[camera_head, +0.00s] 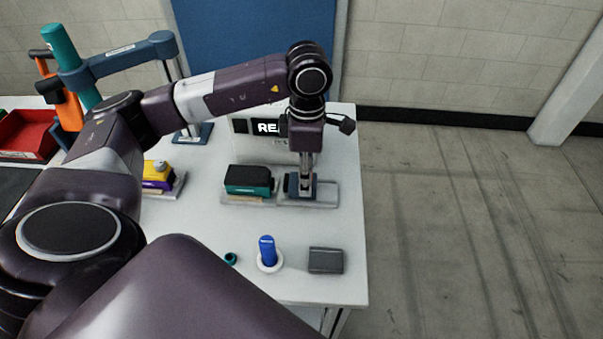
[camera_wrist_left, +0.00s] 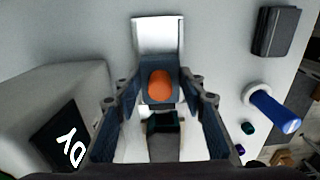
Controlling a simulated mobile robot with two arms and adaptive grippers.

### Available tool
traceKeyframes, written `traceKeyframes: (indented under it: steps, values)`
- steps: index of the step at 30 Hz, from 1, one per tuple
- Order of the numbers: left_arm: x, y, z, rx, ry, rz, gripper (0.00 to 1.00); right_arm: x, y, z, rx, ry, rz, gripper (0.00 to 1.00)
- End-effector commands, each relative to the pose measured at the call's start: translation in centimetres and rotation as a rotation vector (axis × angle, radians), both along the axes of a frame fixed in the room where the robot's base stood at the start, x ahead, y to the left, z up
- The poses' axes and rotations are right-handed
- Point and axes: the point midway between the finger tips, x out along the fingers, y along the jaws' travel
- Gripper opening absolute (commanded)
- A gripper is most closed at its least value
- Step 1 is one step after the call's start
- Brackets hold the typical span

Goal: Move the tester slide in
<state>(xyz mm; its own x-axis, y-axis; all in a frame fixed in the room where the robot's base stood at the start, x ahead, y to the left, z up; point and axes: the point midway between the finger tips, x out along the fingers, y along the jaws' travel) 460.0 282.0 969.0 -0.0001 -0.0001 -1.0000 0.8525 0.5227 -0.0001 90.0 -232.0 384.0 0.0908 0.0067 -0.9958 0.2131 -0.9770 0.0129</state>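The tester (camera_head: 262,143) is a pale box with a lit display, beside the slide; its display also shows at lower left in the left wrist view (camera_wrist_left: 68,140). The slide has a dark blue block (camera_head: 292,184) on a pale metal rail (camera_head: 327,193). In the left wrist view an orange knob (camera_wrist_left: 160,84) sits on the block, and bare rail (camera_wrist_left: 157,35) extends beyond it. My left gripper (camera_head: 306,183) points straight down at the block, its fingertips on either side of the knob (camera_wrist_left: 160,88). Whether they touch it is unclear. My right gripper is out of view.
A black and green block (camera_head: 249,178) lies left of the slide, and a yellow and purple one (camera_head: 158,174) farther left. A blue peg in a white ring (camera_head: 267,251), a small green ring (camera_head: 231,258) and a dark grey box (camera_head: 326,260) stand nearer the table's front edge.

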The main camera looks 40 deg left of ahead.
Motion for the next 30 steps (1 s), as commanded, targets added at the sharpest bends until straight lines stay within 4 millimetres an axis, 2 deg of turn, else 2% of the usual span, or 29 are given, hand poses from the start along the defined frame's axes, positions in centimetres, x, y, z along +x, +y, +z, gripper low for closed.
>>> traceKeyframes:
  steps: [2, 8, 19, 30]
  values:
    - [0.0, 0.0, -0.1, 0.001, 0.002, 0.000, 0.36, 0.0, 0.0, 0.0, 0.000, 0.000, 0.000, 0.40]
    - [0.0, 0.0, 0.0, 0.001, 0.002, 0.000, 0.16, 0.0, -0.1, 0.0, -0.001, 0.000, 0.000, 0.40]
    - [-0.1, 0.2, 0.0, 0.001, 0.002, 0.000, 0.16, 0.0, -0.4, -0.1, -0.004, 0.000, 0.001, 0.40]
    - [-1.0, 1.7, -0.1, 0.002, 0.000, 0.002, 0.16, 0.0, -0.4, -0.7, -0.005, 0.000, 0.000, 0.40]
